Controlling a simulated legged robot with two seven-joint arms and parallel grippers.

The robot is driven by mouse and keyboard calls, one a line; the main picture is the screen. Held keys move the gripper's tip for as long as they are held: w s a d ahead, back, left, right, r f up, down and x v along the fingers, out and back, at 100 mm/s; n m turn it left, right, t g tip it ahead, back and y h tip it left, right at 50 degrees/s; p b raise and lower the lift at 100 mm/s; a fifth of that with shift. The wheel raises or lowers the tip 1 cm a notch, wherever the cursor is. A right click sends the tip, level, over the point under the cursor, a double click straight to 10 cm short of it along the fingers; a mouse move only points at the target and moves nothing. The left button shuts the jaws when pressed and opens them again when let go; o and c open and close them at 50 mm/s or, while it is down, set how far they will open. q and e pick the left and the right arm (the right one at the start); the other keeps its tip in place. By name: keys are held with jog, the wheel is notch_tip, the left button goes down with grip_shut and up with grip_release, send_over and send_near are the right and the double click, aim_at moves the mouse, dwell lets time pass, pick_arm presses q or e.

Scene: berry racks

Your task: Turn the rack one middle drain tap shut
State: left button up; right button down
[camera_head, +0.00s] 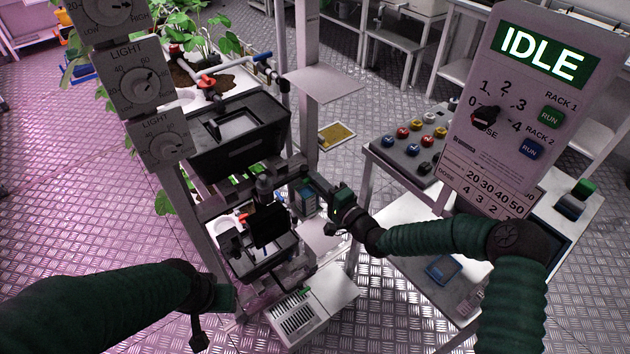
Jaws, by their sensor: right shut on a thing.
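Rack one stands left of centre, with a black tub (242,150) on its upper level and a smaller dark tub (262,268) below. My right gripper (266,186) reaches in from the right, between these levels at the front of the rack. It is shut on a small part there, which I take to be the middle drain tap; the jaws and dark parts hide it, so its handle angle cannot be read. A small red part (243,217) shows just below. My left gripper (199,335) hangs low at the left, away from the rack; its jaws are unclear.
Dial panels (133,78) stand close at the rack's left. A control panel (540,110) reading IDLE and a button table (408,145) stand at right. A red-handled tap (208,82) and a blue-handled tap (263,57) are higher up. A white vented box (297,316) sits low.

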jog(key=shift+d+f, duration=0.15)
jog(key=shift+f, duration=0.25)
jog(key=c, duration=1.6)
grip_release()
pick_arm(q)
jog(key=shift+d, duration=0.3)
pick_arm(e)
jog(key=shift+o, duration=0.8)
jog(key=shift+d+r, duration=0.15)
jog(key=shift+r, duration=0.05)
pick_arm(q)
jog(key=shift+a+r+p, duration=0.15)
jog(key=shift+r+p, duration=0.55)
pick_arm(e)
jog(key=v, duration=1.7)
pick_arm(q)
jog(key=shift+r, duration=0.1)
